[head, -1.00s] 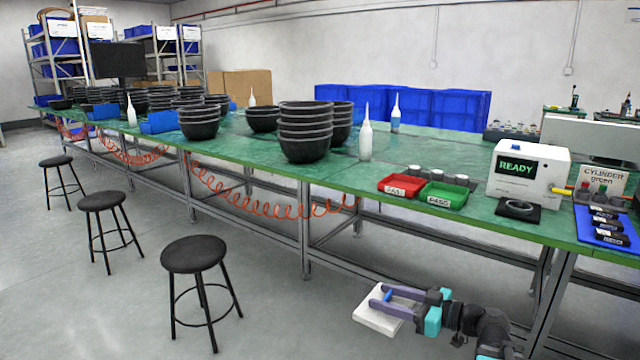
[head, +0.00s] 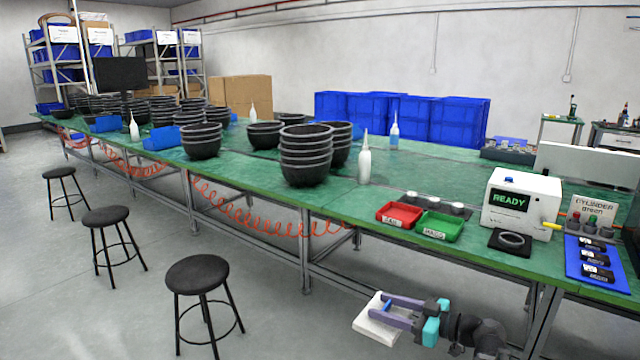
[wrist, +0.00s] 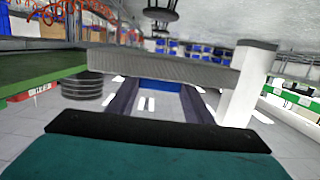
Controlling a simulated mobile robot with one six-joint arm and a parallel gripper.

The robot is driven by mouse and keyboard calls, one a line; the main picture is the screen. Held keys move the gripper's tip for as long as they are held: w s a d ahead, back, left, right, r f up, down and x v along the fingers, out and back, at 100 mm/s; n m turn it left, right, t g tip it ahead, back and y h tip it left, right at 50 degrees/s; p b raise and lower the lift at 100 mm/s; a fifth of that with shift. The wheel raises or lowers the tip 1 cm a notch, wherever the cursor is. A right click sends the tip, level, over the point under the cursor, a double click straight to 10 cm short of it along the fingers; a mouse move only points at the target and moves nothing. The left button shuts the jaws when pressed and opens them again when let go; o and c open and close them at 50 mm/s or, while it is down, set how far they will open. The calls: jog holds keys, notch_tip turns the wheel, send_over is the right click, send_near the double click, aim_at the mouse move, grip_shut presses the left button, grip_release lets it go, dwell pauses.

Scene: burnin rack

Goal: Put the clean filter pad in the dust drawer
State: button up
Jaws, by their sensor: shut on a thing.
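My gripper (head: 378,306) is at the lower right of the head view, in front of the long green bench and below its top. It is shut on the white, flat filter pad (head: 374,329), which sits at the fingertips, clear of the bench. In the wrist view, my two dark purple fingers (wrist: 158,103) reach forward to a grey ribbed slab (wrist: 165,62) across their tips, with a white part at its right. I cannot make out a dust drawer in either view.
The bench (head: 240,165) carries stacked black bowls (head: 305,155), red (head: 399,214) and green (head: 440,226) trays, and a white box reading READY (head: 521,203). Black stools (head: 197,275) stand on the left floor. Open grey floor lies between the stools and my gripper.

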aim_at(386, 306)
jog(key=shift+r+p, duration=5.1)
jog(key=shift+p, duration=1.75)
jog(key=shift+a, duration=0.1)
